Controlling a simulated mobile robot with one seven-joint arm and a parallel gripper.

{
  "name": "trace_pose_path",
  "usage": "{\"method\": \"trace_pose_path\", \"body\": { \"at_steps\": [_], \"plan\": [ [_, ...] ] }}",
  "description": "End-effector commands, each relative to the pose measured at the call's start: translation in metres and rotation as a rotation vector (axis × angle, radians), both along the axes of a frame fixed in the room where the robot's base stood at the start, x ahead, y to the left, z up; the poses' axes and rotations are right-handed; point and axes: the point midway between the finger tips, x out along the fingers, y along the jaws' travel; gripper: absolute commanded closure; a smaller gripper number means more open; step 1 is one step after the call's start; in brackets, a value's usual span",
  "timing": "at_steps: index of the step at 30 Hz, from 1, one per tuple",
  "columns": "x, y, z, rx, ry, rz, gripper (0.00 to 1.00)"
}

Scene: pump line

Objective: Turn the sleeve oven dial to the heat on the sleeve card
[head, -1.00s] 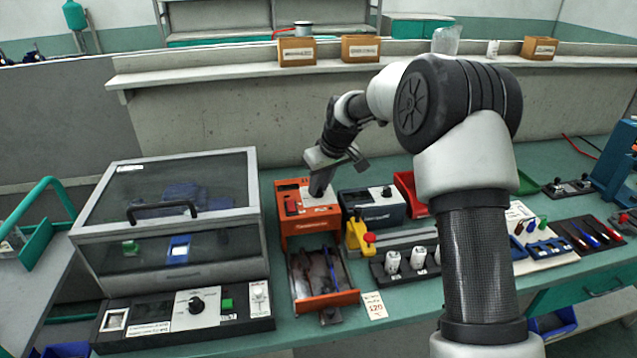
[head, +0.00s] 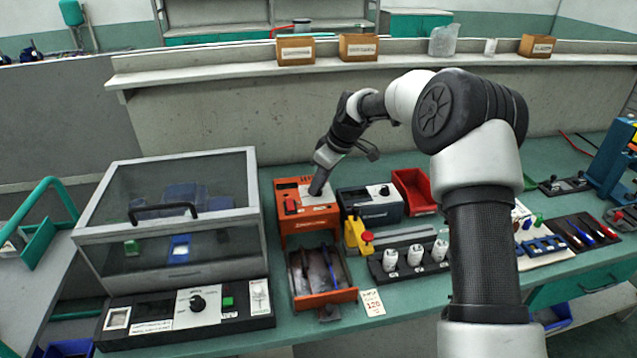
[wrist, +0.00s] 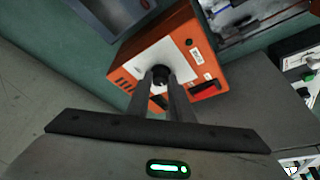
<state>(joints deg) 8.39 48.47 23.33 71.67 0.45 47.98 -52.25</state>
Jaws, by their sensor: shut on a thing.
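The orange oven box (head: 282,222) stands on the green bench behind an orange tray, with a white plate and red switch on top. My gripper (head: 317,189) reaches down onto this plate from above. In the wrist view, my gripper (wrist: 161,78) is shut on the black dial (wrist: 160,71) in the middle of the white dial plate (wrist: 172,60). The fingers hide much of the dial, and I cannot read its setting. A white card (head: 372,303) lies on the bench right of the tray, with red figures that look like 120.
A dark blue box with a dial (head: 370,204) stands close to the right of the orange box. A large lidded cabinet (head: 165,240) stands to the left. A yellow clamp (head: 357,233) and white cylinders (head: 415,255) are in front on the right.

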Motion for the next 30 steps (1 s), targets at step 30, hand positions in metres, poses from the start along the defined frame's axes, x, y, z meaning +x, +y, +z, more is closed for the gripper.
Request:
{"method": "trace_pose_path", "body": {
  "at_steps": [30],
  "plan": [
    [-0.014, -0.024, 0.066, -0.002, -0.003, -0.002, 0.62]
  ]
}}
